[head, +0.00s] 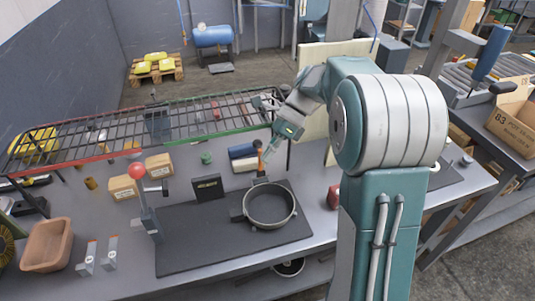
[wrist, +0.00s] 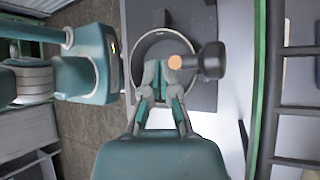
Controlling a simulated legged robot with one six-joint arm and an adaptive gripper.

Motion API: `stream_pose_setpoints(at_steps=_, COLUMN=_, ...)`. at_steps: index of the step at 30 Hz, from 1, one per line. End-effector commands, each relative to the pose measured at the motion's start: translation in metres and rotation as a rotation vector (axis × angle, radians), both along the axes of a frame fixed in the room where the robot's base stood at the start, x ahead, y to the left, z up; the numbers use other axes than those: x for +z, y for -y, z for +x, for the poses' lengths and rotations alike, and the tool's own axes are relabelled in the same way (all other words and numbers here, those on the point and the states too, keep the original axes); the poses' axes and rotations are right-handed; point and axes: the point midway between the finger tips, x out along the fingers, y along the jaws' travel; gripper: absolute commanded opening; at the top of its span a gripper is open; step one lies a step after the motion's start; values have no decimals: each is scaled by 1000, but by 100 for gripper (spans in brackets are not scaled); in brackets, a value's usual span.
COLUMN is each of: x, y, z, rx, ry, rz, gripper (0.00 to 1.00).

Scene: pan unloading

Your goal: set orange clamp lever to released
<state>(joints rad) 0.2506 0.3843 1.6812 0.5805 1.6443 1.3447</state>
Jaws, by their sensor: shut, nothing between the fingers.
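The orange clamp lever (head: 261,160) stands roughly upright on the dark clamp at the back rim of the round pan (head: 271,222). In the wrist view the lever's orange end (wrist: 175,62) shows beside the dark clamp part (wrist: 211,60), over the pan ring (wrist: 143,48). My gripper (head: 267,158) is shut and empty, close beside the lever on its right in the head view. In the wrist view my gripper's fingertips (wrist: 163,76) are just below and left of the orange end. I cannot tell whether they touch it.
The pan sits on a dark mat (head: 190,255) on the grey bench. A wire rack (head: 140,132) with green and red edges spans the back.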

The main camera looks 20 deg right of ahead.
Motion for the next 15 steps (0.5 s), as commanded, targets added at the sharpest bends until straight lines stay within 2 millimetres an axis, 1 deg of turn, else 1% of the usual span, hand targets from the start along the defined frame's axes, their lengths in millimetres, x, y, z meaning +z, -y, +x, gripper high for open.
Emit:
stream_pose_setpoints(at_steps=9, x=1, y=1, z=1, rx=-1, ry=1, rz=0, gripper=0)
stream_pose_setpoints(at_steps=11, x=4, y=5, z=3, rx=-2, ry=2, rz=-1, gripper=0)
stream_pose_setpoints(at_steps=15, x=20, y=19, z=10, rx=-2, ry=3, rz=-2, gripper=0)
